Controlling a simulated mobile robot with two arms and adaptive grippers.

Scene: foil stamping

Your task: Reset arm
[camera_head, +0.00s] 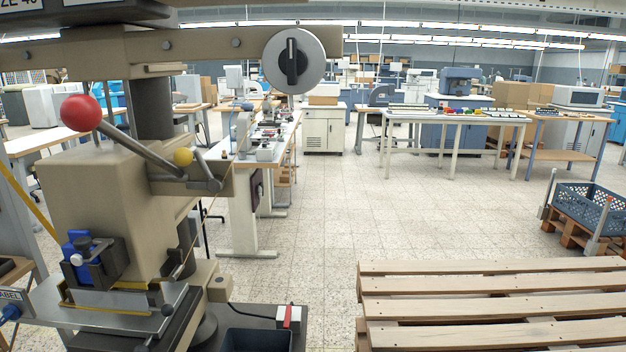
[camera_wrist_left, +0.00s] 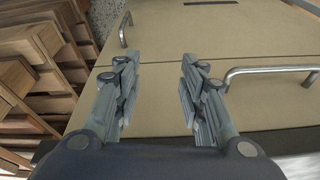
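My left gripper (camera_wrist_left: 157,78) shows in the left wrist view, open, with its two fingers well apart and nothing between them. Beyond the fingers is a beige panelled surface (camera_wrist_left: 165,95) with metal bar handles (camera_wrist_left: 270,72); I cannot tell whether the fingers touch it. Neither gripper nor arm shows in the head view, and my right gripper is in no view. The beige stamping press (camera_head: 105,195) stands at the left of the head view.
A slatted wooden pallet (camera_head: 490,300) lies at the lower right. A blue crate (camera_head: 590,208) on a pallet stands at the right edge. Workbenches (camera_head: 455,118) stand farther back. The tiled floor (camera_head: 330,215) between is clear. Stacked wood (camera_wrist_left: 35,75) is left in the wrist view.

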